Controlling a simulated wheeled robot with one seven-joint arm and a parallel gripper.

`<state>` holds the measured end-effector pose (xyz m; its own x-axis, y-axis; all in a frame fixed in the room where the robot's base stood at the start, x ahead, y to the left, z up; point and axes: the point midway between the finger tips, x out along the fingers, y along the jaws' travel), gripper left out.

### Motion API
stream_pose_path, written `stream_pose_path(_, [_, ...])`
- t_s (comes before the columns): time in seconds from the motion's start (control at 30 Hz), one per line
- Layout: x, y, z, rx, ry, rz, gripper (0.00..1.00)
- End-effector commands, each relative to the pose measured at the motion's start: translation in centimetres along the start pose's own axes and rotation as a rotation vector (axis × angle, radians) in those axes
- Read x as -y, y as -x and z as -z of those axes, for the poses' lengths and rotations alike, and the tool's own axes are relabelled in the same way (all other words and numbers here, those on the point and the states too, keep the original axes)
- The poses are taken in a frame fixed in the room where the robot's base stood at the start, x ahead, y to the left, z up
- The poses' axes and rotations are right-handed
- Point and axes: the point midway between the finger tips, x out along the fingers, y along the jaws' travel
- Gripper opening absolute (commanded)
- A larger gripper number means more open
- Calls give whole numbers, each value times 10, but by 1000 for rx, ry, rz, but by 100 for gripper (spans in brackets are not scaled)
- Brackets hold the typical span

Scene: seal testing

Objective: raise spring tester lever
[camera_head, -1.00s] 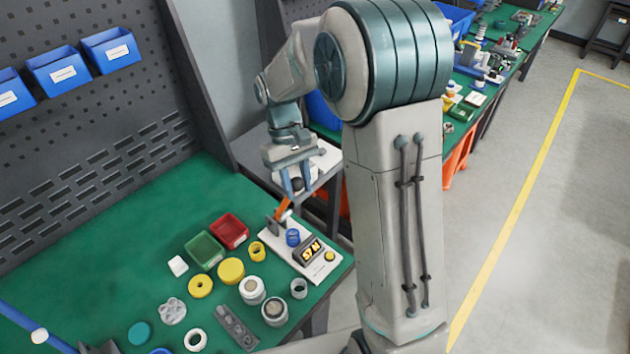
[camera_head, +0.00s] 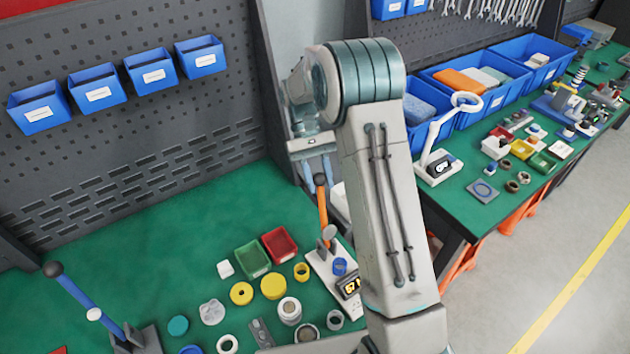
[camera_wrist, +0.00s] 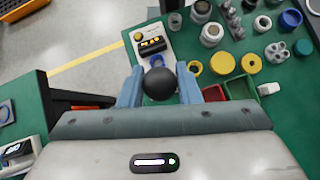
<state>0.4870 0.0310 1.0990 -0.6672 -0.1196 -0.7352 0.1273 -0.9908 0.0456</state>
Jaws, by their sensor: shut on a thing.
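The spring tester (camera_head: 322,268) has a white base at the right edge of the green bench, with a lit display and a blue ring on it. Its orange lever (camera_head: 323,212) stands nearly upright, topped by a black knob (camera_head: 319,180). My gripper (camera_head: 318,168) is at the lever's top, with the fingers pointing down. In the wrist view the knob (camera_wrist: 160,83) sits between the two blue-grey fingertips, and my gripper is shut on it. The tester (camera_wrist: 149,36) shows beyond the knob there. The orange shaft is hidden in that view.
Red (camera_head: 279,245) and green (camera_head: 252,260) bins and several rings and cups stand left of the tester. A blue-shafted lever (camera_head: 88,300) rises at the lower left. A dark pegboard (camera_head: 150,130) stands behind the bench. The bench's left middle is bare.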

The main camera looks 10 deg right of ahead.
Motion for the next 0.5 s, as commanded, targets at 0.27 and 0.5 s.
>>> stream_pose_path(0.27, [-3,-5,5,26,-7,9,0])
stream_pose_path(0.5, [-3,-5,6,25,-7,7,0])
